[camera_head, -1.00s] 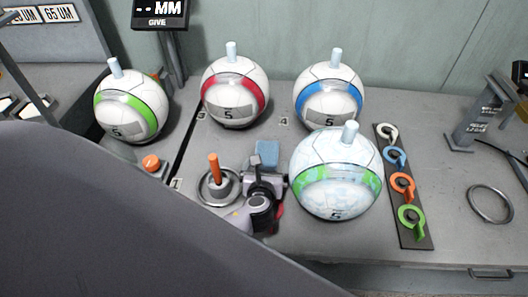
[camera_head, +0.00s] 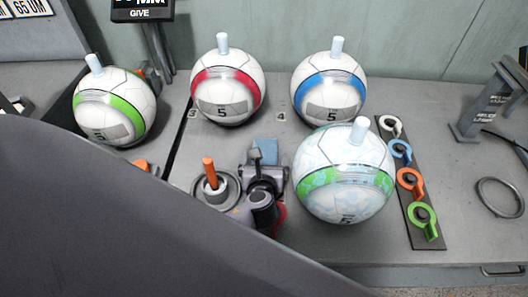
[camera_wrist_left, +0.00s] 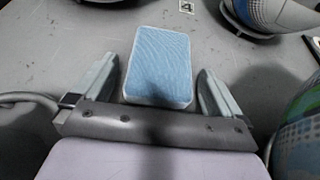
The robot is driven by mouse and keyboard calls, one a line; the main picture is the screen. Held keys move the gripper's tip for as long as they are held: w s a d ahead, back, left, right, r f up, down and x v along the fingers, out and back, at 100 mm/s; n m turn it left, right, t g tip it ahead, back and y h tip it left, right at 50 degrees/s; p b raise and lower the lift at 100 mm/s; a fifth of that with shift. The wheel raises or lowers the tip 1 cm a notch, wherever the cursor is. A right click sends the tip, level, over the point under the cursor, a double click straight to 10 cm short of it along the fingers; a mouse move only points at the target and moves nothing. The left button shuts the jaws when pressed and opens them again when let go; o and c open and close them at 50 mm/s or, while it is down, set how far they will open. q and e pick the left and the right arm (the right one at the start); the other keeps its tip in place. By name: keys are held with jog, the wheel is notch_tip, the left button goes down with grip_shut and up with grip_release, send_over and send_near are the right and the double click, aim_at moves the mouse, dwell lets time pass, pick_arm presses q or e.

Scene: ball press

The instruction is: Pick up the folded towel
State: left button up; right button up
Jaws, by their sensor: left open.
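The folded towel (camera_head: 265,149) is a small light-blue block lying on the grey bench, between the ring stand and the patterned ball. It also shows in the left wrist view (camera_wrist_left: 158,65), flat, with a ribbed top and pale edges. My left gripper (camera_head: 265,169) is just on the near side of the towel. In the left wrist view its two fingers stand apart, one to each side of the towel's near part, with gaps visible. The towel's near end is partly hidden by the gripper in the head view. My right gripper is not in view.
A patterned blue-green ball (camera_head: 345,178) stands close to the right of my gripper. A ring with an orange-topped peg (camera_head: 209,172) is close on the left. Red-banded (camera_head: 228,86) and blue-banded (camera_head: 328,88) balls stand behind. A strip of coloured hooks (camera_head: 425,230) lies at right.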

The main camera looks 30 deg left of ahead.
pick_arm(q)
jog(key=c, duration=1)
jog(key=shift+r, duration=0.15)
